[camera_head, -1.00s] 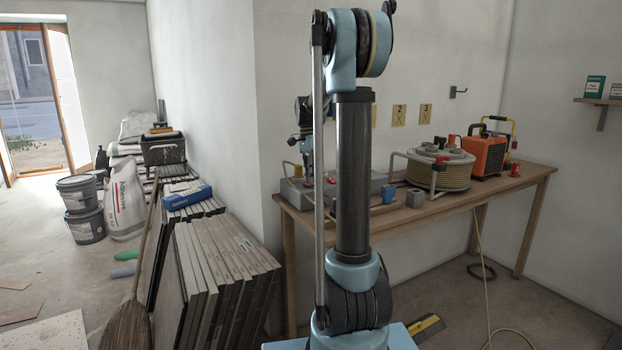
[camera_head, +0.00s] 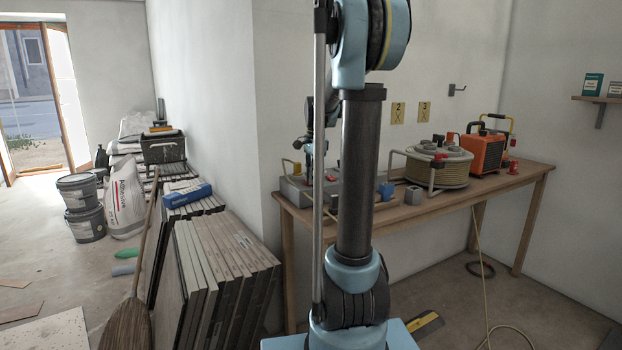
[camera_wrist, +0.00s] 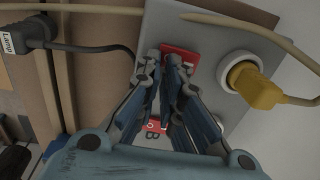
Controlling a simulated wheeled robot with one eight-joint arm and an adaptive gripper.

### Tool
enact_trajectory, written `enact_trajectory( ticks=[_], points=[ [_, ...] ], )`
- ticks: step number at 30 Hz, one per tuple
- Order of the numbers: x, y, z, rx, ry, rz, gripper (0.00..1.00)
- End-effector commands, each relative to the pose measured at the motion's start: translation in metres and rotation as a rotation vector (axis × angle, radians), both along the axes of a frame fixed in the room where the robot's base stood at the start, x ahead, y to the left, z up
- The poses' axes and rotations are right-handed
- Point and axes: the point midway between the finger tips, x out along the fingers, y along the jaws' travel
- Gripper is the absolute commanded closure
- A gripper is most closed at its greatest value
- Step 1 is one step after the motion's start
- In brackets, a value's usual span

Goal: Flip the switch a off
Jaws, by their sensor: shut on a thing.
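In the wrist view a grey metal switch box (camera_wrist: 222,42) fills the middle. Near its top is a red switch plate (camera_wrist: 184,53), partly covered by my gripper (camera_wrist: 171,62). My gripper's fingertips are together over this plate, shut on a small part there that the fingers hide. I cannot read a letter on this plate. A second red plate (camera_wrist: 154,124) with a letter B beside it lies under my gripper, partly covered. In the head view the box (camera_head: 291,188) sits at the left of the workbench, partly behind my arm.
A yellow plug (camera_wrist: 254,86) sits in a round socket beside the switches, and a beige cable crosses the box's top. A black plug (camera_wrist: 30,34) lies to the left. The workbench (camera_head: 462,192) also holds a cable reel (camera_head: 440,168) and an orange heater (camera_head: 482,153).

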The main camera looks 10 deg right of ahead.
Motion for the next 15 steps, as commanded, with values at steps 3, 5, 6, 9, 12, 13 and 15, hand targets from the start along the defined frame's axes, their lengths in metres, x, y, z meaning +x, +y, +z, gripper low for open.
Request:
enact_trajectory(
  ticks=[3, 5, 6, 9, 12, 13, 15],
  points=[
    [-0.004, 0.0, -0.006, -0.003, 0.01, 0.001, 1.0],
    [-0.002, 0.0, -0.007, -0.003, 0.011, 0.001, 1.0],
    [-0.001, 0.001, -0.007, -0.003, 0.012, 0.002, 1.0],
    [0.004, 0.002, -0.007, -0.003, 0.013, 0.002, 1.0],
    [0.009, 0.004, -0.007, -0.003, 0.013, 0.003, 1.0],
    [0.011, 0.004, -0.008, -0.003, 0.013, 0.003, 1.0],
    [0.015, 0.006, -0.008, -0.003, 0.012, 0.004, 1.0]
  ],
)
